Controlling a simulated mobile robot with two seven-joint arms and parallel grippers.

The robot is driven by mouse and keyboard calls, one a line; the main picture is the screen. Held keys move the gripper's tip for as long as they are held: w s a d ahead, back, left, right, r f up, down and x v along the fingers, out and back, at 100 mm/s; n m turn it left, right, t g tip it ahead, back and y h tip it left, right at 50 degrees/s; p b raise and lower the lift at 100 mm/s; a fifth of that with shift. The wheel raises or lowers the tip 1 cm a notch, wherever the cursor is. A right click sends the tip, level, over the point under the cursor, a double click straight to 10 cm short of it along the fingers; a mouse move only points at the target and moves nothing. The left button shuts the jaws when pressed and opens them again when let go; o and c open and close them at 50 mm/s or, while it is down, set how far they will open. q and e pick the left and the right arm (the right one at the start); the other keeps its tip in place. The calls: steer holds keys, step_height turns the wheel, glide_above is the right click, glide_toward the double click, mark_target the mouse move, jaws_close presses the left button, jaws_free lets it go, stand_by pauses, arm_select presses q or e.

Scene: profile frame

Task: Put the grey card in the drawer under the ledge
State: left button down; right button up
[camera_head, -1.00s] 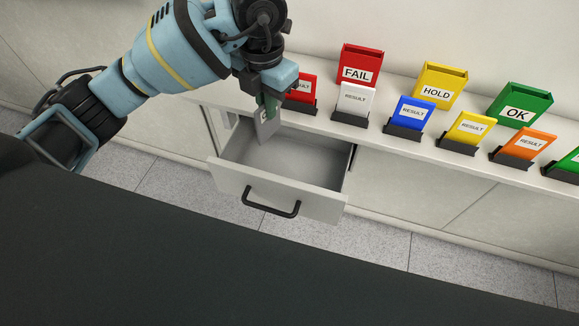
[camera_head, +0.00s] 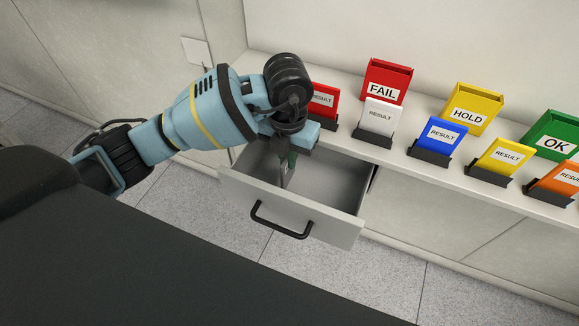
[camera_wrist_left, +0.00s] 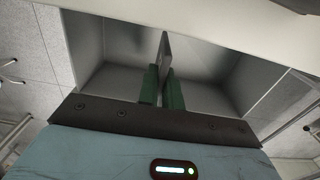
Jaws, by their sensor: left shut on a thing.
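The open drawer (camera_head: 335,228) sticks out from under the white ledge (camera_head: 392,158), with a black handle on its front. My left gripper (camera_head: 288,163) is shut on the grey card (camera_head: 284,177) and points down at the drawer opening, towards its left side. In the left wrist view the thin grey card (camera_wrist_left: 165,52) stands edge-on between the green fingers (camera_wrist_left: 162,88). The drawer's inside walls (camera_wrist_left: 92,45) show around it. The card's lower end appears within the drawer; I cannot tell whether it touches the floor. My right gripper is not in view.
On the ledge stand a red FAIL box (camera_head: 386,82), a yellow HOLD box (camera_head: 471,108) and a green OK box (camera_head: 552,136). In front are several RESULT cards in dark stands, including a white one (camera_head: 379,117) and a red one (camera_head: 322,100) close to my gripper.

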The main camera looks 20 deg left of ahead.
arm_select(q)
steer(key=shift+f, duration=1.9)
steer(key=shift+f, duration=0.1)
steer(key=c, duration=1.6)
jaws_free()
step_height(320, 180, up, 12)
steer(key=shift+r+p, duration=0.1)
steer(key=shift+p, duration=0.2)
